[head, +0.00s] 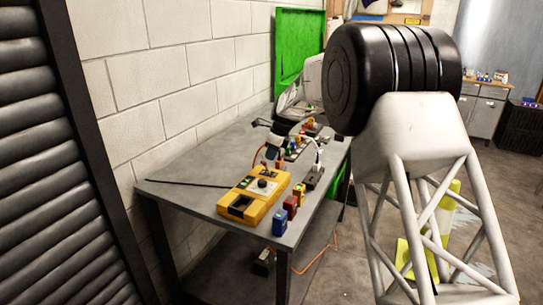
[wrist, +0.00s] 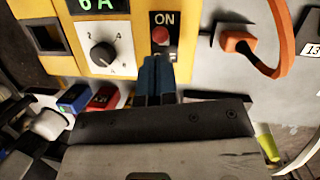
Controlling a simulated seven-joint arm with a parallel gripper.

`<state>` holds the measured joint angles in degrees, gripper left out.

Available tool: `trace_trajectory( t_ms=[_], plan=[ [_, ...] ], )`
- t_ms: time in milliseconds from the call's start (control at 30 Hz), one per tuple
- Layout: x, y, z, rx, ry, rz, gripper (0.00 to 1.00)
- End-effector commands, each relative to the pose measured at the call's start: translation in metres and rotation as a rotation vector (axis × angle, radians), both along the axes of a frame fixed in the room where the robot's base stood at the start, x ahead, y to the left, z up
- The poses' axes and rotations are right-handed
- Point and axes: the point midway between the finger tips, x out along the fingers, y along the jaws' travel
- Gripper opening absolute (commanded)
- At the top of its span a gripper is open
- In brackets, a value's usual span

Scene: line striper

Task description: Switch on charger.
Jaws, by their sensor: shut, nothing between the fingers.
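The yellow charger (head: 252,196) lies on the grey bench. In the wrist view the charger (wrist: 70,62) shows a lit green display (wrist: 97,4) reading "6 A" and a black knob (wrist: 103,54). A red switch (wrist: 161,36) sits under the "ON" label; the label below it is mostly hidden by my fingers. My gripper (wrist: 157,66) is shut and empty, its blue fingertips just below the red switch in the picture. I cannot tell if they touch the charger. In the head view my gripper (head: 272,154) is over the charger's far end.
Small blue (head: 280,221) and red (head: 291,206) blocks stand along the bench's front edge. An orange plug with a cable (wrist: 235,42) is right of the switch in the wrist view. A thin black rod (head: 188,182) lies on the bench (head: 175,201). A block wall runs behind.

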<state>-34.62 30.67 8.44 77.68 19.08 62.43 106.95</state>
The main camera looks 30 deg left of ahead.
Motion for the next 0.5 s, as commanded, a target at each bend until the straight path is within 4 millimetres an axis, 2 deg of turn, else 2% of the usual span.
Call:
trace_trajectory(
  t_ms=[267, 500],
  plan=[
    [0.001, -0.003, 0.002, 0.000, 0.000, 0.000, 0.00],
    [0.004, -0.018, 0.013, 0.001, -0.001, -0.001, 0.00]
  ],
)
